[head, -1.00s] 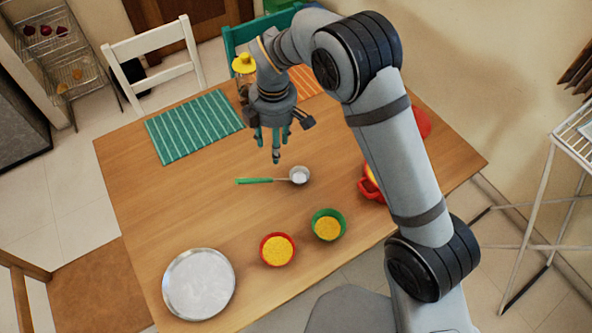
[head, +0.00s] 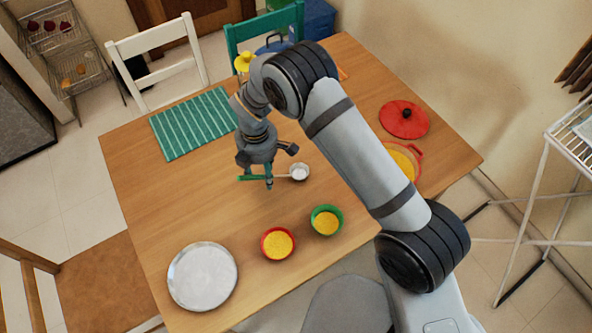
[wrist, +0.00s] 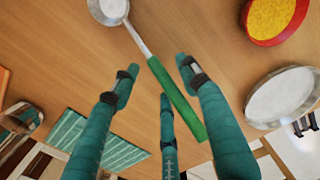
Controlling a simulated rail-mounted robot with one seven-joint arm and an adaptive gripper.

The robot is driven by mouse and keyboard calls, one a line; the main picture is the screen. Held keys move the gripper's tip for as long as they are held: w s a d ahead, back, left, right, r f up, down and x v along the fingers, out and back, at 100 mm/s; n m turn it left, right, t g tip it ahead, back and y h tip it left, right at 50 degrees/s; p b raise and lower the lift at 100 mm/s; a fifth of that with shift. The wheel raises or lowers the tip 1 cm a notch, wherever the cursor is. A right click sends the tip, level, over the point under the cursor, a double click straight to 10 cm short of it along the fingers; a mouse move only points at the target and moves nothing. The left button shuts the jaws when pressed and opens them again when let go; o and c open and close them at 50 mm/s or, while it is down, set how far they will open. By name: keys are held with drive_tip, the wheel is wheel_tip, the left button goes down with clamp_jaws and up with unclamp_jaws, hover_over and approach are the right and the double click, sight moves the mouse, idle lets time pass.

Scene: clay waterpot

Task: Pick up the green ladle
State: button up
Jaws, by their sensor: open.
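The green ladle lies on the wooden table; its green handle (head: 252,178) points left and its metal bowl (head: 299,172) is at the right end. In the wrist view the ladle's green handle (wrist: 178,100) runs diagonally past my fingers, with the bowl (wrist: 112,8) at the top. My gripper (head: 260,182) is open and empty, low over the handle; part of the handle is hidden behind the fingers in the head view. In the wrist view my gripper (wrist: 158,85) shows three spread teal fingers, with the handle in the gap between them. I cannot tell whether they touch it.
A red bowl (head: 278,244) and a green bowl (head: 327,221) with yellow contents stand in front of the ladle. A metal plate (head: 202,277) is at front left, a striped green mat (head: 193,124) at back left.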

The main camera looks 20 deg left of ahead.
drive_tip(key=shift+f, duration=0.25)
drive_tip(key=shift+c, duration=1.1)
clamp_jaws()
